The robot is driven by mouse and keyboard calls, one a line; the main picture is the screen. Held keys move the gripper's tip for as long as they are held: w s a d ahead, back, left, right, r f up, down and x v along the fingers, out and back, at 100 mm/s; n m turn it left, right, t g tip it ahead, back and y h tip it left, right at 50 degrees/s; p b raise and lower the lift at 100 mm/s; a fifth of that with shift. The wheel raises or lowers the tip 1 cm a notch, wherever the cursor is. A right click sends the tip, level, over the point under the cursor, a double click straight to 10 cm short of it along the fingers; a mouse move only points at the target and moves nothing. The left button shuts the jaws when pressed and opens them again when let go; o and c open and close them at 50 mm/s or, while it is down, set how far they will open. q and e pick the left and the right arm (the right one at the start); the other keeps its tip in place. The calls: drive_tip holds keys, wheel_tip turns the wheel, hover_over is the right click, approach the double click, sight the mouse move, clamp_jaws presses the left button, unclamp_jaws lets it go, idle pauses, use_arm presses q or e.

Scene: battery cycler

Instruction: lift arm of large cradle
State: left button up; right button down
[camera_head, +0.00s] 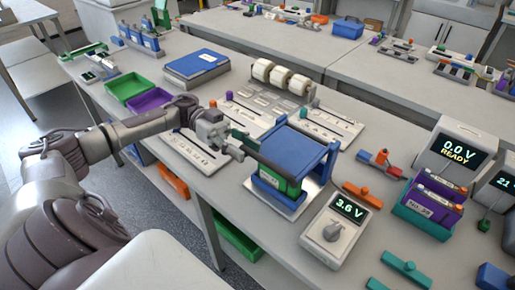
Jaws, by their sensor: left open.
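The large cradle (300,146) is a blue frame on a pale base plate, right of the middle of the bench. A green and dark block (278,184) sits inside it, partly hidden by the frame. A dark bar (268,166), which looks like the cradle's arm, runs across its front left side and sticks out toward my gripper. My left gripper (238,152) is open, just left of the cradle, with its fingertips close to the bar's outer end. I cannot tell whether they touch it. My right gripper is not in view.
A grey meter reading 3.6 V (341,228) stands right of the cradle. A 0.0 V READY unit (456,154) and a purple and teal holder (428,206) are farther right. White rolls (281,77) stand behind. Green (128,86) and purple (149,101) trays lie at left.

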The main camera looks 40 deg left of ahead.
sight(257, 154)
use_arm(q)
drive_tip(key=d, duration=0.2)
drive_tip(key=shift+s+d+r+p, duration=0.1)
drive_tip(key=shift+s+d+p, duration=0.1)
drive_tip(key=shift+d+p, duration=0.15)
drive_tip(key=shift+d, duration=0.6)
drive_tip(key=shift+c, duration=0.4)
clamp_jaws()
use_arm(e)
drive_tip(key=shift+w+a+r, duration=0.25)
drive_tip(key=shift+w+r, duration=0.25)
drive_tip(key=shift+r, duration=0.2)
